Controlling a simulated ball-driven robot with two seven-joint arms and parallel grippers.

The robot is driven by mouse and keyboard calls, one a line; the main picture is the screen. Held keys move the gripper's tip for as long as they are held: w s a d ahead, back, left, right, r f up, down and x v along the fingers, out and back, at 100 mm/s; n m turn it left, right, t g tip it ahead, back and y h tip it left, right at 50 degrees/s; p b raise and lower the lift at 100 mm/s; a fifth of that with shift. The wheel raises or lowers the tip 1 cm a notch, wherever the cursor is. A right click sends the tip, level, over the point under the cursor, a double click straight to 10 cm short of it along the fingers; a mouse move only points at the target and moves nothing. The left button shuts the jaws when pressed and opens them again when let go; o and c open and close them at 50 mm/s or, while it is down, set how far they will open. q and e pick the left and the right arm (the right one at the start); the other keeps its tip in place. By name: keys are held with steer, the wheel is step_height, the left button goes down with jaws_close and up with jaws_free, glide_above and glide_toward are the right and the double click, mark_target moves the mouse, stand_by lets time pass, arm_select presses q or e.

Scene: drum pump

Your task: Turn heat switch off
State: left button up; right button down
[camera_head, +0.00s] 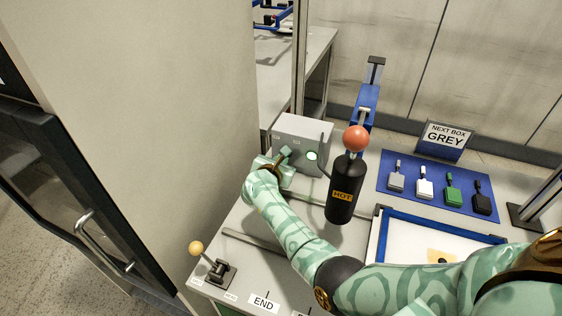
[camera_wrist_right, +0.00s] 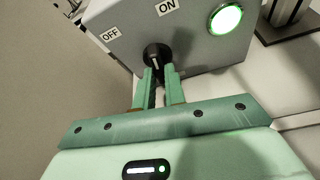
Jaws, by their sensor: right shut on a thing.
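The heat switch is a black rotary knob (camera_wrist_right: 155,54) on a grey box (camera_head: 304,130), with an OFF label (camera_wrist_right: 110,35) at its left and an ON label (camera_wrist_right: 167,7) above it. The knob's white mark points up, nearer the ON side. A round green lamp (camera_wrist_right: 226,18) beside it is lit; it also shows in the head view (camera_head: 312,155). My right gripper (camera_wrist_right: 158,78) is shut on the knob's handle, one finger on each side. In the head view my right gripper (camera_head: 285,155) hides the knob. My left gripper is not in view.
A black HOT bottle-shaped body (camera_head: 342,189) with an orange ball on top stands just right of the box. A blue mat (camera_head: 408,188) with several coloured tags lies farther right. A yellow-knobbed lever (camera_head: 213,267) is at the table's front left. A blue-framed tray (camera_head: 381,232) lies behind my forearm.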

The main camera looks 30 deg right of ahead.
steer(key=shift+f+n+g+h+b, duration=0.15)
steer(key=shift+n+g+h+b, duration=0.4)
steer(key=shift+n, duration=0.35)
steer(key=shift+a+n+g+h+b, duration=0.1)
steer(key=shift+n+g+h+b, duration=0.35)
steer(key=shift+n, duration=0.45)
steer(key=shift+f+n+g+h+b, duration=0.1)
steer(key=shift+n+g+h+b, duration=0.4)
steer(key=shift+n+b, duration=0.6)
steer(key=shift+w+n+h+b, duration=0.1)
steer(key=shift+n+h+b, duration=0.45)
steer(key=shift+n, duration=0.25)
steer(key=shift+r+g, duration=0.2)
steer(key=shift+g, duration=0.1)
steer(key=c, duration=1.5)
jaws_free()
steer(key=shift+o, duration=0.2)
